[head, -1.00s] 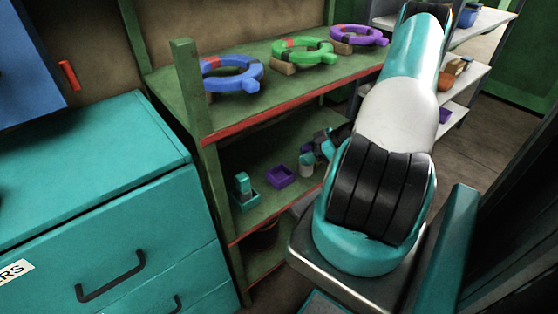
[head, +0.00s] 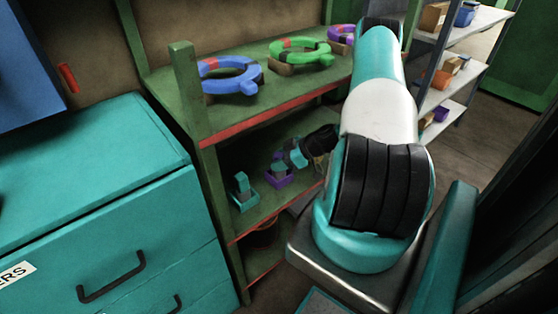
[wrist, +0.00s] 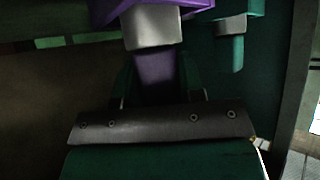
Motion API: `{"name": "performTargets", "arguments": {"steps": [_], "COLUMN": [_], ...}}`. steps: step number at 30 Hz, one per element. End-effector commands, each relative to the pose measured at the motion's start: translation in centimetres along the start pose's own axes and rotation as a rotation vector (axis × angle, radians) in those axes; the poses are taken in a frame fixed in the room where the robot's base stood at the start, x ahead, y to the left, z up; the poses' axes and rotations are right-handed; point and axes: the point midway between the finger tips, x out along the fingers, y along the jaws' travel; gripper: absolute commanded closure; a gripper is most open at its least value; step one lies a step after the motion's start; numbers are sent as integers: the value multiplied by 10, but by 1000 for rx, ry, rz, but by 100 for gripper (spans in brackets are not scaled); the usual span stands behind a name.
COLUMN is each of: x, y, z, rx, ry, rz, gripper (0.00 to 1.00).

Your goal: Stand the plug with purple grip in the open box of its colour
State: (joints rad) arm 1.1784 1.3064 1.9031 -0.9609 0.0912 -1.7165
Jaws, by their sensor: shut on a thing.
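My gripper (head: 290,158) is low on the lower green shelf, at the open purple box (head: 278,182). In the wrist view my gripper (wrist: 157,85) is shut on the purple grip (wrist: 154,72) of the plug. The plug's pale grey body (wrist: 152,25) points away from the fingers and overlaps the purple box (wrist: 198,5) at the top edge. I cannot tell whether the plug's end touches the box floor. In the head view the plug is mostly hidden by the gripper.
A teal box (head: 247,202) holding a teal plug (head: 242,182) stands just left of the purple box; that plug also shows in the wrist view (wrist: 230,45). The upper green shelf (head: 215,122) with several coloured rings is overhead. A shelf post (head: 187,85) stands at left.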

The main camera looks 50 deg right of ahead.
Motion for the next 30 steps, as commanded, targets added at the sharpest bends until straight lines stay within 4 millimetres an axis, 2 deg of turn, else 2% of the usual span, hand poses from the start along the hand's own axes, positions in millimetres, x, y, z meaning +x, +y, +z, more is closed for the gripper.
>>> {"name": "performTargets", "arguments": {"steps": [2,3,6,17,20,30], "x": [2,1,1,-5,-20,-93], "y": [0,0,0,1,1,1], "z": [3,2,2,-1,0,0], "rx": [0,0,0,0,1,-1], "ry": [1,0,0,0,-1,-1], "rz": [0,0,0,2,5,4], "gripper": [100,57,38,38,38,38]}}
